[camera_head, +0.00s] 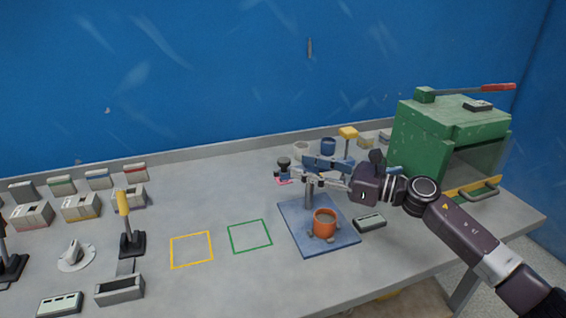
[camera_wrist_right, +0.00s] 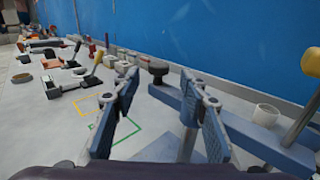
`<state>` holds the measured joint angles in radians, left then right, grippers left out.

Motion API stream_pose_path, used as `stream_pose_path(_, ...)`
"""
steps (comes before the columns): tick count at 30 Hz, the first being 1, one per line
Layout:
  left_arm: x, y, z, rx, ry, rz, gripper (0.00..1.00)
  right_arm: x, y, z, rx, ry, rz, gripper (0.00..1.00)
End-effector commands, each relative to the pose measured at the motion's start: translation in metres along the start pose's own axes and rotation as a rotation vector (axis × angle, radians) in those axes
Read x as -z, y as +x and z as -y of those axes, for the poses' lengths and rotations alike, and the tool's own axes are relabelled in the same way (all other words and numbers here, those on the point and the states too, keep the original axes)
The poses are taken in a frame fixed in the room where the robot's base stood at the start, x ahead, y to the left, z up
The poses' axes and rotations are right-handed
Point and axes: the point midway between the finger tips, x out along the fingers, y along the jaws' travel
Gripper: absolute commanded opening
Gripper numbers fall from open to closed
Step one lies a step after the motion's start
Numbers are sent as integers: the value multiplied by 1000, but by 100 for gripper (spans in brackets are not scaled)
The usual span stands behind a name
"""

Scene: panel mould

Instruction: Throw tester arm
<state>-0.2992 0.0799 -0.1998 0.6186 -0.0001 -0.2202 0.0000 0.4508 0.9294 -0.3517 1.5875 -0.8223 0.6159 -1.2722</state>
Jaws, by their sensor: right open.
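The tester stands on a blue base plate (camera_head: 345,240) right of the table's middle. Its blue-grey arm (camera_head: 330,163) lies across the top of a post, partly hidden by my right gripper. A dark knob (camera_head: 283,162) is at the arm's left end. In the right wrist view the arm (camera_wrist_right: 245,130) runs behind the right finger, and the knob (camera_wrist_right: 158,70) shows between the fingertips. My right gripper (camera_head: 301,173) is open and empty, reaching in from the right beside the arm; it also shows in the right wrist view (camera_wrist_right: 158,88). I cannot tell whether it touches. My left gripper is not in view.
An orange cup (camera_head: 323,228) with stones around it sits on the base plate. A grey box (camera_head: 369,222) lies right of it. A green cabinet (camera_head: 445,130) stands at the right. Yellow (camera_head: 191,266) and green (camera_head: 249,249) outlines mark clear table. Levers and switches fill the left.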

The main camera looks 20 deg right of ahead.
Motion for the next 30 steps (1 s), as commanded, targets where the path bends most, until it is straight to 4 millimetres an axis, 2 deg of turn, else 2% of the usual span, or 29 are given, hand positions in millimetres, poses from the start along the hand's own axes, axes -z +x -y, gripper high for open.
stream_pose_path(2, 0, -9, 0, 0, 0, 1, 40, -7, 14, -1, -3, 0, 4, 40)
stream_pose_path(10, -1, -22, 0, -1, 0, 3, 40, -4, 54, 0, 0, 2, 3, 40)
stream_pose_path(15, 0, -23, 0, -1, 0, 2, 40, -2, 63, 0, -1, 1, 1, 40)
stream_pose_path(22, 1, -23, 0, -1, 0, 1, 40, -1, 64, 0, 0, 1, 1, 40)
stream_pose_path(30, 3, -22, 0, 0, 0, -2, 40, -2, 64, 0, 0, 1, 1, 12)
